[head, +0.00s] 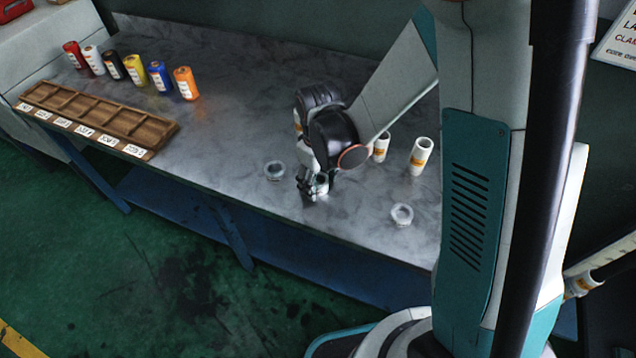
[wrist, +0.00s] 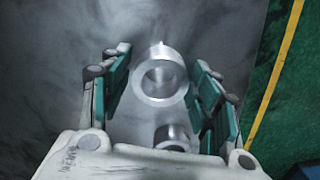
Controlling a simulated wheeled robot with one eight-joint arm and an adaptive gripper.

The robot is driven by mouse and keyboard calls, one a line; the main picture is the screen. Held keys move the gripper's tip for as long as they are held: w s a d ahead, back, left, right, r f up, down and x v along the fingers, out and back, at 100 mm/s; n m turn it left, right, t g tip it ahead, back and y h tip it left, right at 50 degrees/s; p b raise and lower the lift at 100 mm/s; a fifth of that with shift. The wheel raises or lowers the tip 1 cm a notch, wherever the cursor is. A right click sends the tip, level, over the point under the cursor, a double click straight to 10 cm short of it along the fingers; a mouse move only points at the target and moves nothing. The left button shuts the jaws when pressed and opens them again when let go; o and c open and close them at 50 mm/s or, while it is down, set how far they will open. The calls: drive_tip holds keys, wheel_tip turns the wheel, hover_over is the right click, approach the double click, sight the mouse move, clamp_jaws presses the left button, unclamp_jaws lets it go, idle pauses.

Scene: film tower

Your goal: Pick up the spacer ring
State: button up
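A spacer ring (head: 321,184) of pale metal is at my gripper (head: 312,187), low over the grey table. In the wrist view the round ring (wrist: 160,75) shows its hole, with a small tab at its top edge. It sits between the two teal-padded fingers of my gripper (wrist: 161,72). The fingers stand apart on either side of it, with thin gaps showing. A second shiny round piece (wrist: 172,137) shows closer to the palm, its lower part hidden.
Two white canisters with orange bands, a near one (head: 420,156) and a far one (head: 381,147), stand behind. A wooden compartment tray (head: 100,116) with labels and several coloured canisters (head: 160,76) are at the left. The table's front edge is close to my gripper.

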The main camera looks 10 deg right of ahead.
drive_tip(key=c, duration=0.5)
drive_tip(key=shift+c, duration=0.3)
drive_tip(key=shift+r, duration=0.15)
